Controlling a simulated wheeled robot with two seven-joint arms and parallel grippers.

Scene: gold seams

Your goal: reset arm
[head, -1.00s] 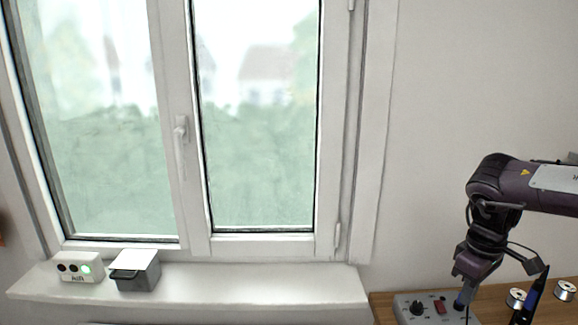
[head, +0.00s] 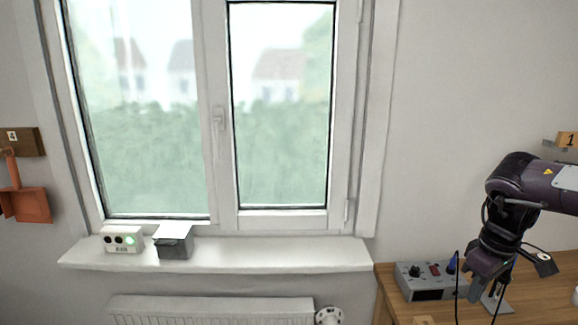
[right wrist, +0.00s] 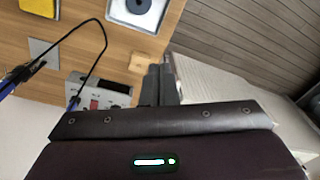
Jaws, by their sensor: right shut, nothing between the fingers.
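My right arm comes in from the right edge of the head view and bends down over the wooden bench. Its gripper (head: 474,292) points down, just right of the grey control box (head: 428,294). In the right wrist view the two dark fingers (right wrist: 160,84) are together, with nothing between them. The control box also shows there, left of the fingers (right wrist: 112,84), with a red switch (right wrist: 94,104). I cannot tell how high the fingertips are above the bench. My left gripper is not in view.
The wooden bench (head: 535,300) holds a blue-handled tool (right wrist: 14,80) with a black cord near the box. A windowsill (head: 300,255) carries a white box with lights (head: 122,240) and a grey bin (head: 174,246). A radiator (head: 210,312) is below.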

